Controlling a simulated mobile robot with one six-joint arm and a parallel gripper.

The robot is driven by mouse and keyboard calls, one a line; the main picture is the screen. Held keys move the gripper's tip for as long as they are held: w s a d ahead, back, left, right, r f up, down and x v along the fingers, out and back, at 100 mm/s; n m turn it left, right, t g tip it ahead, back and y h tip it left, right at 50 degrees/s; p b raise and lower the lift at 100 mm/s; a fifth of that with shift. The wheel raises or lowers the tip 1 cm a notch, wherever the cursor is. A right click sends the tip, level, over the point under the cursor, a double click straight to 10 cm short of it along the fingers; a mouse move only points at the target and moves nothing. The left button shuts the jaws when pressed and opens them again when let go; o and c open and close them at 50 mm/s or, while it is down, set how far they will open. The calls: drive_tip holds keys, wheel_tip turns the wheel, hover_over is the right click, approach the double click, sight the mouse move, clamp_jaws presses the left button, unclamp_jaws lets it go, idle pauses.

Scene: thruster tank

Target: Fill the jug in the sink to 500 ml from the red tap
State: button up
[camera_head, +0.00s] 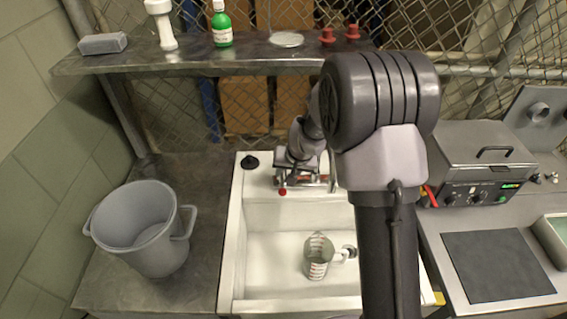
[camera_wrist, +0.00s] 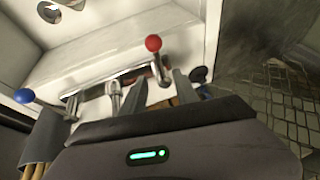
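The clear jug (camera_head: 318,258) with red marks stands upright in the white sink (camera_head: 262,220), its handle to the right. It looks empty, and I see no water running. The red tap's ball-ended lever (camera_head: 282,192) shows at the sink's back left; its red ball is also in the wrist view (camera_wrist: 153,43). My gripper (camera_head: 291,170) is at this tap. In the wrist view my gripper (camera_wrist: 160,78) has its fingers apart, with the red lever between or just beyond the tips; contact is unclear. The spout (camera_wrist: 114,97) and blue lever (camera_wrist: 24,96) are left of it.
A grey bucket (camera_head: 138,228) stands on the left counter. A shelf (camera_head: 180,60) above the sink holds a green bottle (camera_head: 221,28) and small items. A metal heated bath (camera_head: 470,165) and dark mat (camera_head: 497,265) are right. My arm hides the sink's right part.

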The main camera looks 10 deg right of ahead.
sight(282, 180)
drive_tip(key=b+x, duration=0.1)
drive_tip(key=x, duration=0.5)
clamp_jaws()
